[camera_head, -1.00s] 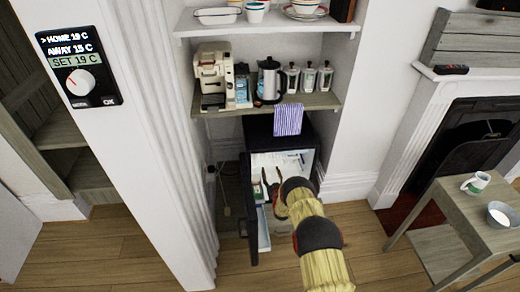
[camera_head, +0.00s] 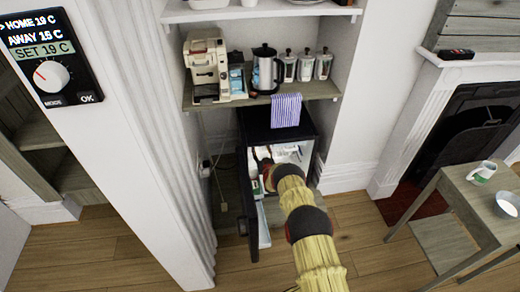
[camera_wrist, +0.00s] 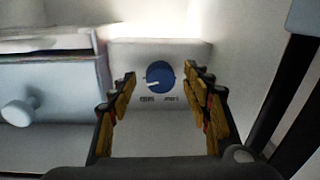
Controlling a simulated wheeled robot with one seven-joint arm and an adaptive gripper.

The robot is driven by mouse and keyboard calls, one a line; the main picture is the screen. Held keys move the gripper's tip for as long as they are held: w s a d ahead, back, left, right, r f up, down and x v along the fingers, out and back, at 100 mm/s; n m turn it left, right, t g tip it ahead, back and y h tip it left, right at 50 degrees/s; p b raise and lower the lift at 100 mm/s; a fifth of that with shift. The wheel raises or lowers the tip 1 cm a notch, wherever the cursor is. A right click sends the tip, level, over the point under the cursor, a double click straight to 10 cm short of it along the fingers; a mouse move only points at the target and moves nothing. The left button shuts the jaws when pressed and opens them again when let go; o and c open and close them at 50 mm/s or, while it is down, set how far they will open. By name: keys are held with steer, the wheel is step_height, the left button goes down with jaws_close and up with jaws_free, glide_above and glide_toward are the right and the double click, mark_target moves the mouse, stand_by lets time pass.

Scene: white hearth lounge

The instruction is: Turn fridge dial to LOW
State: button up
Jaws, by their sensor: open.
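The small fridge (camera_head: 273,126) stands open under the shelf, its dark door (camera_head: 248,205) swung out to the left. In the wrist view the blue fridge dial (camera_wrist: 160,75) sits on a pale panel (camera_wrist: 195,52) inside. A white pointer mark lies on the dial's lower left, with small unreadable labels below. My gripper (camera_wrist: 162,88) is open, with its yellow-padded fingers left and right of the dial and apart from it. In the head view my gripper (camera_head: 264,166) reaches into the fridge, partly hidden by my arm.
A pale drawer with a round knob (camera_wrist: 17,113) is close on the left in the wrist view. The fridge's side wall is on the right. A striped cloth (camera_head: 286,110) hangs above the fridge opening. A coffee machine (camera_head: 207,65) and kettle (camera_head: 266,72) stand on the shelf.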

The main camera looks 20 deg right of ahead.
steer(key=shift+x, duration=0.8)
steer(key=c, duration=0.3)
steer(key=c, duration=0.8)
steer(key=shift+c, duration=0.3)
steer(key=shift+n, duration=0.3)
steer(key=shift+r+n+g+h, duration=0.15)
steer(key=shift+n+g+h, duration=0.05)
steer(key=shift+n, duration=4.4)
steer(key=shift+r+n+g+h, duration=0.15)
steer(key=shift+n+g+h, duration=0.05)
steer(key=shift+n, duration=4.4)
